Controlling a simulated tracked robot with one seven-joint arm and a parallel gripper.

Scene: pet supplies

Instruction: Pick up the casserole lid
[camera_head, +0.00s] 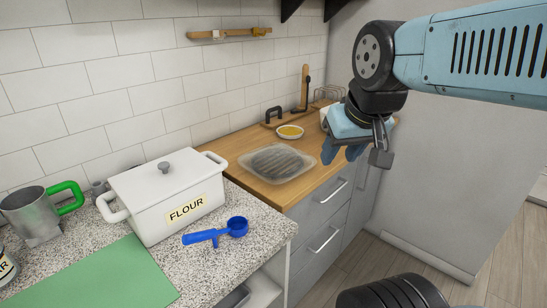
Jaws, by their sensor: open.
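A white rectangular casserole (180,207) with two side handles and a "FLOUR" label stands on the speckled counter. Its white lid (140,184), with a grey knob (164,167) in the middle, rests on top of it. My gripper (368,146) hangs from the blue arm at the upper right. It is open, well apart from the lid and to its right. I see nothing held, though the fingers are partly hidden from this angle.
A blue scoop (222,233) lies right of the casserole, and a green mat (95,276) in front. A metal mug (38,212) with a green handle stands left. A wooden counter (243,176) behind holds a clear tray (278,161) and a yellow-filled dish (290,132).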

